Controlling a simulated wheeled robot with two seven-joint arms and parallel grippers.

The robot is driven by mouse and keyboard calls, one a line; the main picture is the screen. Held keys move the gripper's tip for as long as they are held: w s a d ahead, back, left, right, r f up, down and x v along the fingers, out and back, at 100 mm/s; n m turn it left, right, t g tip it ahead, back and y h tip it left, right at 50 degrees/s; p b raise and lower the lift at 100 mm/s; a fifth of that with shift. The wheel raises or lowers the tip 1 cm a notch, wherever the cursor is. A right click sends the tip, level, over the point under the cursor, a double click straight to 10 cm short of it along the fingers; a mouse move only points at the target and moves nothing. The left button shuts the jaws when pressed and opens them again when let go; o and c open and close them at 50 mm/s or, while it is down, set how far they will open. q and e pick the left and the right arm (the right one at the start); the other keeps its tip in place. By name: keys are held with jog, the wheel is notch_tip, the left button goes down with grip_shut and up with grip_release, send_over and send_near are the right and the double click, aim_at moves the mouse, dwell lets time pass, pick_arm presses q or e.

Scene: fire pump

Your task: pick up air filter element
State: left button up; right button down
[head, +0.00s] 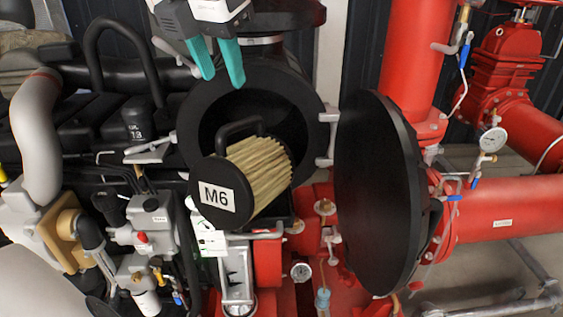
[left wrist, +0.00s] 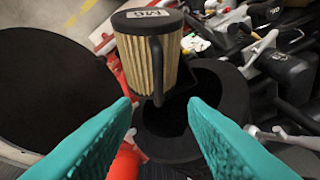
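The air filter element (head: 262,176) is a pleated tan cylinder with a black end cap labelled M6 and a black loop handle. It sticks out, tilted, at the mouth of a round black housing (head: 300,92). My left gripper (head: 224,84) is above the filter and the housing, with its teal fingers apart and nothing between them. In the left wrist view the filter (left wrist: 138,62) is beyond the open fingertips (left wrist: 160,102), and its handle (left wrist: 157,70) faces them without touching. My right gripper is not in view.
A large round black cover (head: 378,190) stands open to the right of the housing. Red pipes (head: 505,212) and a gauge (head: 493,140) are further right. A black engine with hoses and a grey pipe (head: 36,140) fills the left side.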

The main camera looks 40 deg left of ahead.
aim_at(237, 122)
pick_arm(q)
jog(key=x, duration=0.1)
jog(key=p+x, duration=0.1)
jog(key=x, duration=0.1)
jog(key=s+x, duration=0.1)
jog(key=x, duration=0.1)
jog(key=shift+w+a+f, duration=0.15)
jog(key=shift+a+f, duration=0.05)
jog(key=shift+f, duration=0.2)
jog(key=shift+w+f+p, duration=0.2)
jog(key=shift+f+p, duration=0.1)
jog(key=shift+p, duration=0.05)
jog(key=shift+w+f, duration=0.2)
jog(key=shift+f, duration=0.1)
jog(key=p+x, duration=0.2)
jog(key=x, duration=0.1)
jog(key=shift+d+f, duration=0.25)
jog(key=shift+w+a+f, duration=0.1)
jog(key=shift+w+f, duration=0.1)
jog(key=shift+f, duration=0.25)
grip_shut()
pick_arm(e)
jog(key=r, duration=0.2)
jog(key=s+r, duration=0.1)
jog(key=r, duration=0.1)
